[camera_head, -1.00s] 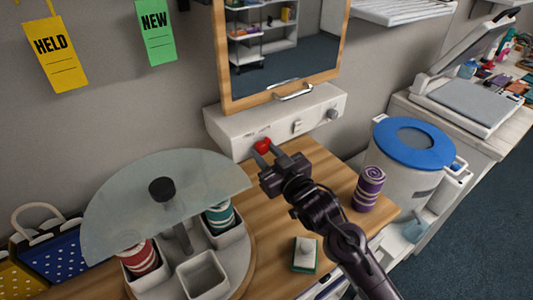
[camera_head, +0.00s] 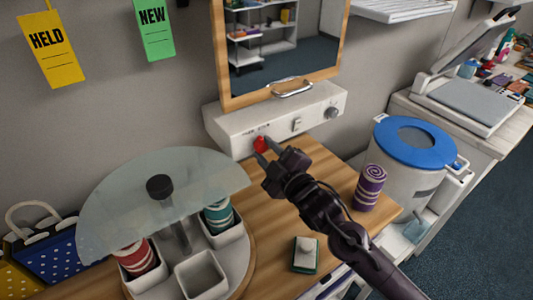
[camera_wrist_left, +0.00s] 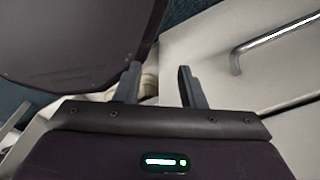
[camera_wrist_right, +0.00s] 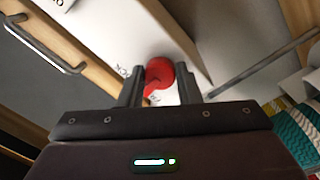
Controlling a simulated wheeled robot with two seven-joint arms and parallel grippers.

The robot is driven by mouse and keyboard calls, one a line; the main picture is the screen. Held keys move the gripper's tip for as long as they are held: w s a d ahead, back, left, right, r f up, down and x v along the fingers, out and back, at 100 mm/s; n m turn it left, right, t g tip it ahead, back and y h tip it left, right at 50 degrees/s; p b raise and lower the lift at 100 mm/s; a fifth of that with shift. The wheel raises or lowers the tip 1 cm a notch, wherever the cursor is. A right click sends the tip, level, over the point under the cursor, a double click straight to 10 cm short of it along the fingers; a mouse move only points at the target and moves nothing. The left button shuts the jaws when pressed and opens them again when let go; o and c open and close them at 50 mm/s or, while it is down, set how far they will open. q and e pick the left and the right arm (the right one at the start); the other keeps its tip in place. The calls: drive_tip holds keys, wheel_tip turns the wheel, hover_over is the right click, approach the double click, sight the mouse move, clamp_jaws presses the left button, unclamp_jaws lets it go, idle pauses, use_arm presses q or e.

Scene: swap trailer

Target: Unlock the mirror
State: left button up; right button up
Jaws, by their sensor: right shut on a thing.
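The mirror (camera_head: 285,50) has a wooden frame and a metal handle (camera_head: 292,88) at its lower edge. It stands above a white panel box (camera_head: 232,125) on the wooden counter. A red knob (camera_head: 260,144) sits on the left part of the box's front, near small lettering that I cannot fully read. My right gripper (camera_head: 267,150) is at this knob. In the right wrist view the red knob (camera_wrist_right: 159,74) lies between the fingertips, and the jaws are shut on it. My left gripper (camera_wrist_left: 158,78) shows only in its wrist view, open and empty.
A round carousel with a glass disc (camera_head: 130,200) and thread spools stands at the left. A purple spool (camera_head: 369,188) and a small green-edged block (camera_head: 306,254) are on the counter. A blue-lidded bin (camera_head: 413,142) stands at the right.

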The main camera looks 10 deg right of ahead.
drive_tip(key=n+b, duration=0.2)
drive_tip(key=n, duration=0.4)
drive_tip(key=shift+f+n+y, duration=0.1)
drive_tip(key=shift+n+y, duration=0.2)
drive_tip(key=shift+n, duration=0.1)
idle(0.3)
drive_tip(key=o, duration=1)
drive_tip(key=shift+c, duration=0.2)
drive_tip(key=shift+s+d+b, duration=0.1)
drive_tip(key=shift+s+b, duration=0.1)
drive_tip(key=shift+b, duration=0.1)
drive_tip(key=b+v, duration=0.2)
drive_tip(key=v, duration=0.5)
drive_tip(key=shift+s, duration=0.25)
